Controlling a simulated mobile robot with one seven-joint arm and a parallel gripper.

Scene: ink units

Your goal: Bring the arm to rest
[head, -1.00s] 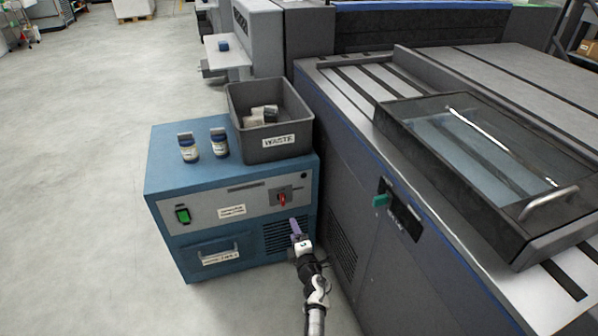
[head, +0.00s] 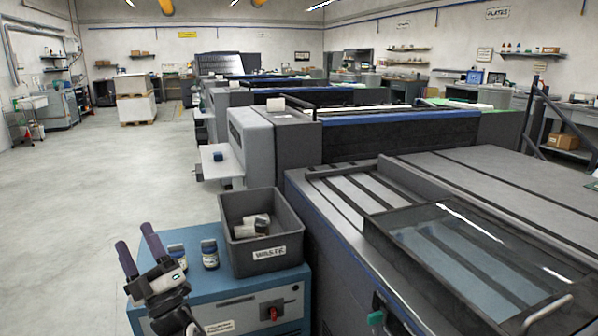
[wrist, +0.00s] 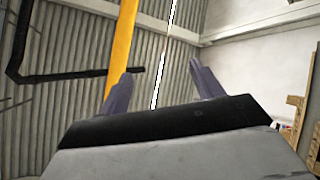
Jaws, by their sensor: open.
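My gripper (head: 139,250) is raised at the lower left of the head view, in front of the left part of the blue cabinet (head: 240,300). Its two purple fingers point up and stand apart, with nothing between them. In the wrist view my gripper (wrist: 160,88) also shows spread, empty fingers against the corrugated ceiling and a yellow pipe (wrist: 122,50). My arm hides part of the cabinet's top and front.
A grey waste bin (head: 262,255) with several small items stands on the cabinet. Two jars, one at the right (head: 209,254) and one partly behind my gripper (head: 177,254), stand beside it. A large press (head: 340,235) is at the right. The floor at left is clear.

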